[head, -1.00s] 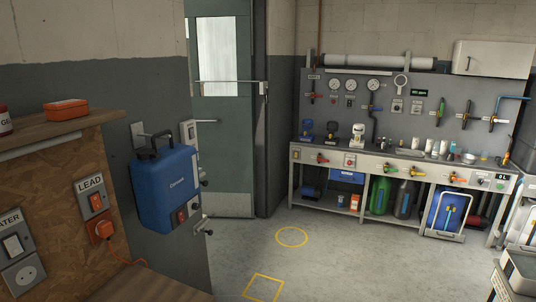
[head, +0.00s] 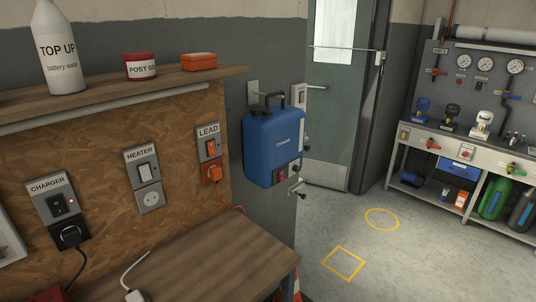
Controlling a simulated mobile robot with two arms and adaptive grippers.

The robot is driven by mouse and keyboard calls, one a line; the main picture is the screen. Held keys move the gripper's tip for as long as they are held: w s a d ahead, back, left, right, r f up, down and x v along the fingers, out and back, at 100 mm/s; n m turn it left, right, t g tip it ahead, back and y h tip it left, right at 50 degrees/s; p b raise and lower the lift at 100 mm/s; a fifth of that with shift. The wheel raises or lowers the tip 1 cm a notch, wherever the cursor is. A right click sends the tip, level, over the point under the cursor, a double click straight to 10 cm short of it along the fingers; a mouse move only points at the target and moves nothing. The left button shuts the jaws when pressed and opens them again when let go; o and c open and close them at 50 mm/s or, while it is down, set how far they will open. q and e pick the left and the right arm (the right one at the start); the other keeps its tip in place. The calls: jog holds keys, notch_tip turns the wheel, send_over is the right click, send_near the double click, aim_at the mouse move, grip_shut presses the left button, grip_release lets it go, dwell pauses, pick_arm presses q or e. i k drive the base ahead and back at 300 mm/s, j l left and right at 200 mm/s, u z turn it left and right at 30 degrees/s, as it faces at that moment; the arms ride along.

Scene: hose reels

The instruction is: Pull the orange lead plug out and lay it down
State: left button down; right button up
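The orange lead plug (head: 213,172) sits in its socket below the LEAD switch plate (head: 208,145), on the chipboard wall panel. An orange cord (head: 232,205) runs from the plug down to the right, over the wooden bench (head: 205,250). The LEAD plate carries a red rocker switch; its position is too small to tell. Neither of my grippers is in the head view.
A black plug (head: 72,235) sits under the CHARGER switch. The HEATER socket (head: 150,198) is empty. A white cable end (head: 135,295) lies on the bench. A blue container (head: 272,146) hangs right of the panel. Open floor lies beyond.

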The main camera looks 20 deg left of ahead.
aim_at(216, 173)
jog(key=u, duration=0.3)
jog(key=i+l+u, duration=0.25)
jog(key=l, duration=0.15)
jog(key=l+u, duration=0.3)
jog(key=i+l+u, duration=0.1)
jog(key=l+u, duration=0.15)
jog(key=l, duration=1.05)
jog(key=i+l+u, duration=0.1)
jog(key=l, duration=0.65)
